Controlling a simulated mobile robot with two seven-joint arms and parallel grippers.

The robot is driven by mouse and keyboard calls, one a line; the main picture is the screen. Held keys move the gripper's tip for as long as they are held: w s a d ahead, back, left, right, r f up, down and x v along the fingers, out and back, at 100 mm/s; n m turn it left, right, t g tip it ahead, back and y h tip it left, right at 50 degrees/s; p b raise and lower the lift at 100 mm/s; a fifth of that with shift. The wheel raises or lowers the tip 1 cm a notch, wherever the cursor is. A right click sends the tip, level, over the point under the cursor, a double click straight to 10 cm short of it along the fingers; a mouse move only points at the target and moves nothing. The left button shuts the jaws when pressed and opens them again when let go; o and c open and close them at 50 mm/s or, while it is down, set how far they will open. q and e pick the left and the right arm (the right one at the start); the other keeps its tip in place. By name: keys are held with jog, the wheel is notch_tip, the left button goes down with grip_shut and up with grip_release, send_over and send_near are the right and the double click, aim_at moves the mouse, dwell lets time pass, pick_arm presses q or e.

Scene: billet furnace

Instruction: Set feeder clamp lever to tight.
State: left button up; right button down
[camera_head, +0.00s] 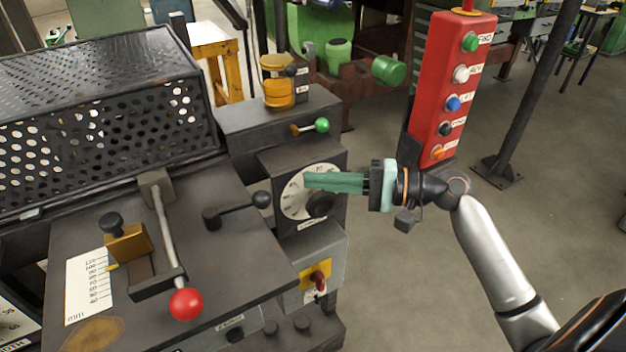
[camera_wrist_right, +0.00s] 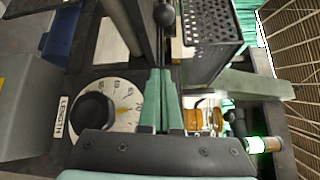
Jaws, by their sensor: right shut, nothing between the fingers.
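My right gripper (camera_head: 308,180) is shut and empty. In the head view its green fingers point left and overlap the upper part of a white dial (camera_head: 294,204). A black lever with a ball end (camera_head: 238,207) lies on the machine top just left of the fingertips, with a gap between. In the right wrist view my shut fingers (camera_wrist_right: 160,75) point up toward a black ball (camera_wrist_right: 164,14) on a lever. A lever with a red ball (camera_head: 186,304) and one with a green ball (camera_head: 321,125) are also on the machine. No label readable here tells which one is the clamp lever. My left gripper is not in view.
A perforated guard (camera_head: 170,115) stands at the back left. A red button post (camera_head: 455,90) rises behind my right gripper. A black dial knob (camera_wrist_right: 93,110) sits close beside my fingers. A yellow switch plate (camera_head: 316,276) is lower on the machine. Open floor lies to the right.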

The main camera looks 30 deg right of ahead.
aim_at(273, 177)
jog(key=p+x, duration=0.1)
jog(key=x, duration=0.7)
jog(key=shift+a+r, duration=0.1)
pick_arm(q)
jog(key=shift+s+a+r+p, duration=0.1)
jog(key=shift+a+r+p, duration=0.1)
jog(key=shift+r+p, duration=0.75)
pick_arm(e)
jog(key=shift+s+a+r, duration=0.15)
jog(key=shift+s+a, duration=0.1)
jog(key=shift+s, duration=0.7)
jog(key=shift+s+a+r, duration=0.1)
jog(key=shift+s+a, duration=0.15)
jog(key=shift+s, duration=0.65)
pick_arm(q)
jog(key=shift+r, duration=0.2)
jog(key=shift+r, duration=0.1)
pick_arm(e)
jog(key=shift+s, duration=0.1)
